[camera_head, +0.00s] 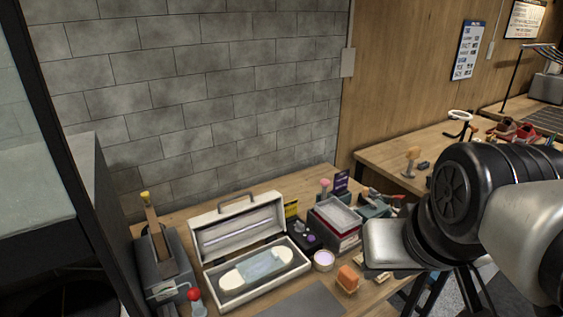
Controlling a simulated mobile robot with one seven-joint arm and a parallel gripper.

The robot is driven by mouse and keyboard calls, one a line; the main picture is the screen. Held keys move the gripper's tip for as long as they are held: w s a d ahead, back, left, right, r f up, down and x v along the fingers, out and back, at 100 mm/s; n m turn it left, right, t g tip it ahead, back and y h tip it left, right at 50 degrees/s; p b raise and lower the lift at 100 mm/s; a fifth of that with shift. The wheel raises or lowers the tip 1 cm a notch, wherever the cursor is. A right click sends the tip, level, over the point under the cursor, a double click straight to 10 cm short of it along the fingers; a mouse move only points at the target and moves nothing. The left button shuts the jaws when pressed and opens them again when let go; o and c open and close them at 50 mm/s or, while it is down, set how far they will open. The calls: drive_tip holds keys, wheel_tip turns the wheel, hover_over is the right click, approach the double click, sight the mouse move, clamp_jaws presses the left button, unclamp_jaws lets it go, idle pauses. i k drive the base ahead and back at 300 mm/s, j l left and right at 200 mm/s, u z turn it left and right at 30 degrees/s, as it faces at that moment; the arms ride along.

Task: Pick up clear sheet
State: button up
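A pale blue, see-through sheet (262,266) lies over the middle of a long white sole-shaped piece (287,254) inside an open white case (223,300). It looks like the clear sheet. The case lid (240,208) stands raised behind it. My arm reaches in from the right, with a silver part of it to the right of the case and apart from it. My gripper's fingers do not show, so I cannot see whether they are open or shut.
A grey holder (166,271) with an upright wooden piece stands left of the case. A grey mat (303,300) lies in front.

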sight(255, 269)
drive_tip(key=i+l+u, duration=0.1)
drive_tip(key=u, duration=0.3)
drive_tip(key=l+u, duration=0.15)
drive_tip(key=u, duration=0.2)
drive_tip(key=i, duration=0.05)
